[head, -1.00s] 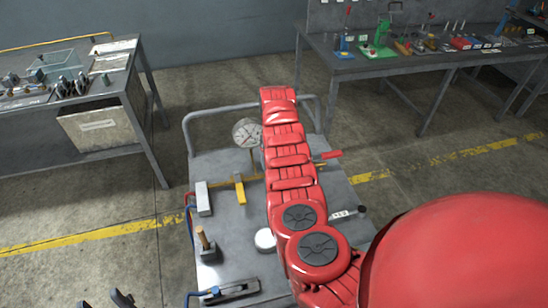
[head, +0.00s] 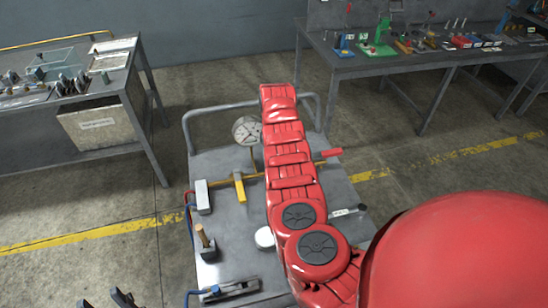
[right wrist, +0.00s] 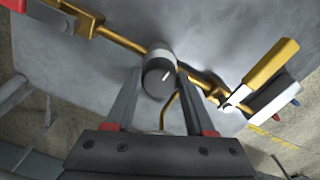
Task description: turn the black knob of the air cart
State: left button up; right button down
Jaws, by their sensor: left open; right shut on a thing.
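The black knob (right wrist: 157,76), with a white mark on its face and a pale collar behind it, sits on a brass pipe in the right wrist view. My right gripper (right wrist: 160,84) has one finger on each side of the knob and is shut on it. In the head view my red right arm hides the knob and this gripper. The air cart (head: 225,166) is a grey panel with a tube rail. My left gripper (head: 103,299) is open and empty at the bottom left edge, left of the cart and partly cut off.
On the cart are a pressure gauge (head: 247,130), a yellow lever (head: 240,187), a red handle (head: 332,153), a white round part (head: 265,239) and a wooden-handled block (head: 204,241). Workbenches stand at the left (head: 120,83) and back right (head: 345,70).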

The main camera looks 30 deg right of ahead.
jog(key=m+b, duration=0.2)
jog(key=m, duration=0.1)
jog(key=shift+f, duration=0.2)
jog(key=m+b, duration=0.3)
jog(key=shift+m, duration=0.3)
jog(key=m+b, duration=0.3)
jog(key=m, duration=0.1)
jog(key=shift+r+m+b, duration=0.15)
jog(key=shift+m+b, duration=0.15)
jog(key=shift+b, duration=0.1)
jog(key=shift+c, duration=1.3)
grip_release()
jog(key=shift+r, duration=0.15)
